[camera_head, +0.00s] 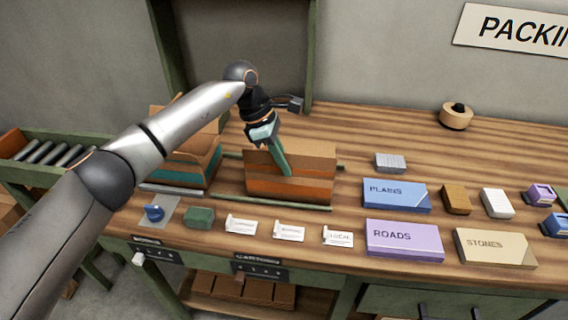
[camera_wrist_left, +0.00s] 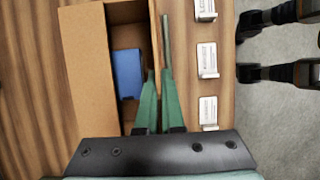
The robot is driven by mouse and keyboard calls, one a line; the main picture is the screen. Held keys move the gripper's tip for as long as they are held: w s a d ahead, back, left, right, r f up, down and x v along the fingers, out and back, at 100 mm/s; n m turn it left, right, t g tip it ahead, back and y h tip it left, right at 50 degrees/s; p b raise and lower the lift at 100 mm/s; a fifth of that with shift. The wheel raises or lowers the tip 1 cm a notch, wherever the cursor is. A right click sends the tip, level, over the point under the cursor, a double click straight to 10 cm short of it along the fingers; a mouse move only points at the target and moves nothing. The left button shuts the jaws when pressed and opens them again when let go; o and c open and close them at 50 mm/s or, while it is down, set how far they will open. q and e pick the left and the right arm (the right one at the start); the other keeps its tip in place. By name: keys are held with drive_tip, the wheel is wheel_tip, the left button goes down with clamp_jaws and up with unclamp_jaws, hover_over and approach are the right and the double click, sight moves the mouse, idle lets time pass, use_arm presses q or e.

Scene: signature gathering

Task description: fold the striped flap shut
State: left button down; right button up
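An open cardboard carton (camera_head: 290,188) with an orange stripe stands on the bench, left of centre in the head view. The left wrist view looks down into this carton (camera_wrist_left: 88,75), with a blue block (camera_wrist_left: 127,74) inside. My left gripper (camera_head: 285,170) reaches down at the carton's near side, with a green finger in front of the striped panel. In the left wrist view, its two fingers (camera_wrist_left: 158,72) lie close together along the carton's edge, with a narrow gap. Whether they pinch the flap is not clear. My right gripper is not in view.
A second carton (camera_head: 190,165) stands to the left, partly behind my arm. White cards (camera_head: 289,231), a green block (camera_head: 200,216) and a blue stamp-like item (camera_head: 154,212) line the front edge. Blue PLAINS (camera_head: 396,194) and purple ROADS (camera_head: 404,239) boxes lie right.

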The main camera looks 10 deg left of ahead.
use_arm(q)
drive_tip(key=shift+w+g+b, duration=0.3)
drive_tip(key=shift+g+b, duration=0.55)
drive_tip(key=shift+g, duration=0.15)
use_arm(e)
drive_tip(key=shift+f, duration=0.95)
